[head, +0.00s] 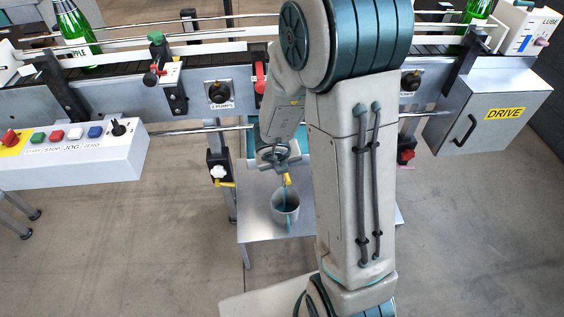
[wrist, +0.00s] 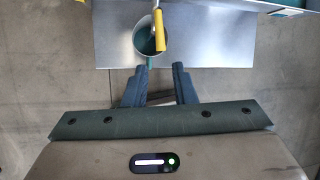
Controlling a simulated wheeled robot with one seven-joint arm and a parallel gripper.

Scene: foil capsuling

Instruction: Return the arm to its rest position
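My gripper (wrist: 159,70) is open in the wrist view, its two dark fingers apart with nothing between them. In the head view it hangs in front of the conveyor, partly hidden by my arm. A grey cup (head: 290,212) stands on a small metal table (head: 257,225) just below it. A tool with a yellow handle (head: 287,180) stands in the cup. In the wrist view the yellow handle (wrist: 159,30) and the cup (wrist: 138,40) lie just beyond the fingertips, apart from them.
A conveyor line (head: 120,66) crosses behind, with green bottles (head: 75,35) at both ends. A button panel (head: 75,153) is at left and a DRIVE cabinet (head: 495,105) at right. Open floor (head: 470,240) lies in front on both sides.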

